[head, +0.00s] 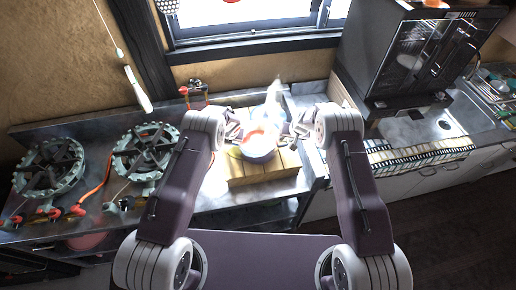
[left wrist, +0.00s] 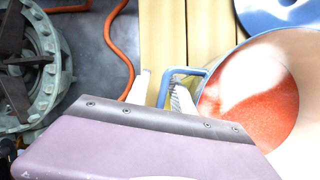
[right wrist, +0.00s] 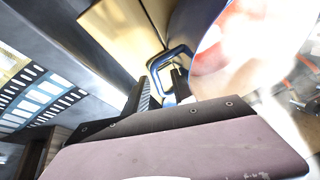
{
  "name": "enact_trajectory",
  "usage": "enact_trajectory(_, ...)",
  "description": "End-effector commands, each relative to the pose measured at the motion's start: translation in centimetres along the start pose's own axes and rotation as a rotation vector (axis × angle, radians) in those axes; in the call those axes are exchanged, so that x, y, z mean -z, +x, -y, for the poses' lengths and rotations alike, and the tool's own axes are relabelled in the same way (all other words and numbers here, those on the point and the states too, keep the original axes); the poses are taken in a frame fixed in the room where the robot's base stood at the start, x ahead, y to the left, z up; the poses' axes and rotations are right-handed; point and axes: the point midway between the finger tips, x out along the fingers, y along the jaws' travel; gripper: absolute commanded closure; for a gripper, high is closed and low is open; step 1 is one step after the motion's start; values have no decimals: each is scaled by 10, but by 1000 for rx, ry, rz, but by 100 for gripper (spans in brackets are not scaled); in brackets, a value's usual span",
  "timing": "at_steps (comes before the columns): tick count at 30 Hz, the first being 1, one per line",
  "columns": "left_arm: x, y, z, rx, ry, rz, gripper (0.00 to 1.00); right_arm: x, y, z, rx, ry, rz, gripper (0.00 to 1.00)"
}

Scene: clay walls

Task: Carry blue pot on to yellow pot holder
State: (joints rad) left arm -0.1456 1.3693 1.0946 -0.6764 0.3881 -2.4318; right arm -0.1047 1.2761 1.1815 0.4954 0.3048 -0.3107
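The blue pot (head: 258,151) with red-orange contents stands on a pale slatted wooden board between my two grippers. My left gripper (head: 236,127) is at its left handle; in the left wrist view the fingers stand apart, one on each side of the blue handle bar (left wrist: 163,90). My right gripper (head: 301,127) is at the other side; in the right wrist view the fingers straddle the dark blue handle (right wrist: 180,52) with a gap. A yellow edge (head: 235,153) shows left of the pot; I cannot tell whether it is the pot holder.
The wooden board (head: 265,177) lies on the grey counter. Two burners, a left one (head: 48,168) and a nearer one (head: 145,152), stand left with an orange hose. A dark oven (head: 415,55) stands right. A blue disc (left wrist: 282,14) lies behind the pot in the left wrist view.

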Motion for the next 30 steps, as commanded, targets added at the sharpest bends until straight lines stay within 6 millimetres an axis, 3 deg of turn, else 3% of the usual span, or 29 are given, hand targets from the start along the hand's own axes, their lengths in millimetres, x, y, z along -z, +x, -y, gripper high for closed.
enact_trajectory(5, -2, -11, 0, 1, 1, 2, 70, 0, 0, 0, 0, 0, 0, 70)
enact_trajectory(15, -1, -93, 0, 2, 0, 4, 70, 0, 0, 0, 0, 0, 0, 70)
enact_trajectory(18, -1, -109, 0, 2, -1, 4, 70, 0, 0, 0, 0, 0, 0, 70)
enact_trajectory(26, 1, -120, -1, 1, -1, 0, 70, 0, -1, 0, 0, 0, 0, 70)
enact_trajectory(30, 1, -120, -1, 1, -1, 0, 70, 2, -18, 0, 0, 2, -1, 70)
